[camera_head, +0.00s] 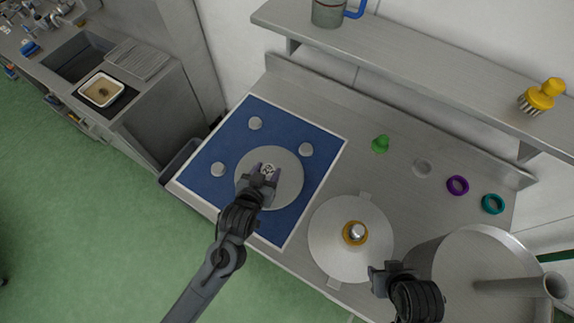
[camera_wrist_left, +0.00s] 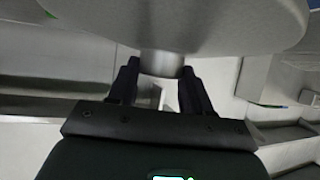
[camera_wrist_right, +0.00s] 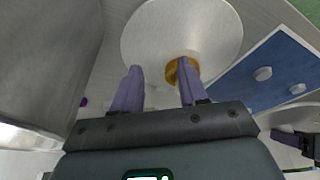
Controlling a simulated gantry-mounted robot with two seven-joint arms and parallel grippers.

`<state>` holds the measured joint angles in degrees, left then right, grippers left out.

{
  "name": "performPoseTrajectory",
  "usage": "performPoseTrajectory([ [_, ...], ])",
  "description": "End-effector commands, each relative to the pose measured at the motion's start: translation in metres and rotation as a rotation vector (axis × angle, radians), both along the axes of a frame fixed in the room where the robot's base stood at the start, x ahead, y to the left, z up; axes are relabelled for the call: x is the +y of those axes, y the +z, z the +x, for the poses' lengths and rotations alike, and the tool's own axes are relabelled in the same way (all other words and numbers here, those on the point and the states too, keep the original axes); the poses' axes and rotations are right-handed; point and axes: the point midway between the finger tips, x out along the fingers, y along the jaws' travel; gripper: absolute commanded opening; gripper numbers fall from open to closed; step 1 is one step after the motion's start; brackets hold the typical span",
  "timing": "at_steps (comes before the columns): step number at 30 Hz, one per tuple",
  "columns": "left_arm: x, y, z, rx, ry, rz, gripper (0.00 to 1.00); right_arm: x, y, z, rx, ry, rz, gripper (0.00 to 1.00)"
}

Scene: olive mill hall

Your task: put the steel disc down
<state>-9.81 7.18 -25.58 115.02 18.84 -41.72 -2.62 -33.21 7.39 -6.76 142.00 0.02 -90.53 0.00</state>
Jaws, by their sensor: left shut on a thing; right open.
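The steel disc (camera_head: 287,190) is a flat round grey plate over the right part of the blue mat (camera_head: 205,190). My left gripper (camera_head: 262,173) is shut on its central hub. In the left wrist view the short cylindrical hub (camera_wrist_left: 162,63) sits between the fingertips (camera_wrist_left: 160,80), and the disc (camera_wrist_left: 190,22) fills the top. Whether the disc touches the mat cannot be told. My right gripper (camera_head: 386,270) is open and empty beside another round plate (camera_head: 325,245). In the right wrist view its fingers (camera_wrist_right: 158,80) are apart near that plate's orange ring (camera_wrist_right: 172,72).
Three pale round knobs (camera_head: 255,123) (camera_head: 306,149) (camera_head: 218,169) stand on the mat. A large steel pot (camera_head: 440,270) stands at the right. A green piece (camera_head: 380,144), purple ring (camera_head: 457,185) and teal ring (camera_head: 493,204) lie behind. A shelf (camera_head: 430,70) runs above.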

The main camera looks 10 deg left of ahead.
Motion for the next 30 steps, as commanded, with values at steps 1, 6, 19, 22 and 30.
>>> performPoseTrajectory([
  [1, -0.004, -0.014, 0.004, -0.005, 0.001, -0.004, 0.01, 0.0, -0.02, 0.0, 0.0, -0.001, 0.001, 0.43],
  [6, -0.014, -0.023, 0.012, -0.006, -0.003, -0.002, 0.01, 0.002, -0.041, 0.0, 0.0, -0.002, 0.006, 0.43],
  [19, 0.009, -0.046, 0.038, -0.004, -0.002, 0.005, 0.01, 0.005, -0.055, 0.0, -0.001, -0.006, 0.017, 0.43],
  [22, 0.025, -0.058, 0.051, -0.003, 0.0, 0.004, 0.01, 0.004, -0.056, 0.0, -0.002, -0.005, 0.016, 0.43],
  [30, 0.06, -0.086, 0.081, -0.002, -0.002, 0.002, 0.01, 0.002, -0.057, 0.0, -0.001, 0.0, 0.007, 0.43],
])
